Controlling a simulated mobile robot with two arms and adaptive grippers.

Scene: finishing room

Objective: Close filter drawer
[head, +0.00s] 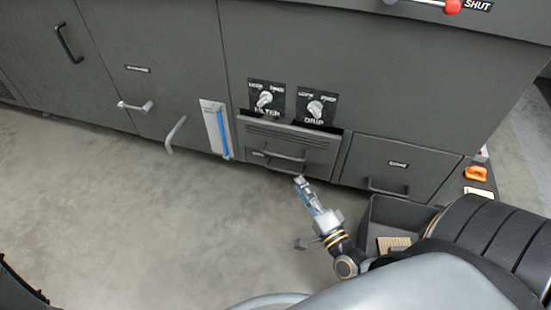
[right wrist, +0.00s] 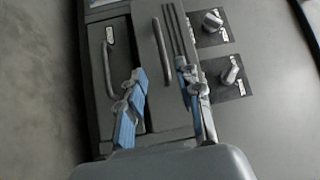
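The filter drawer (head: 318,141) is in the dark grey cabinet, below two knobs labelled FILTER and DRIP. Its front has vent slots and a bar handle, and it stands out from the cabinet face with a dark gap above. My right gripper (head: 300,181) is just in front of the drawer, low near its handle. In the right wrist view the drawer front (right wrist: 172,105) shows slots and a handle (right wrist: 160,50), with the two fingers (right wrist: 160,92) spread apart and nothing held between them. Whether a finger touches the drawer is unclear. My left gripper is not in view.
The FILTER knob (head: 264,99) and DRIP knob (head: 315,108) sit just above. A labelled drawer (head: 375,168) is to the right, and a lever handle (head: 175,133) and blue gauge strip (head: 220,132) to the left. A dark bin (head: 385,213) stands by my arm. The floor at left is clear.

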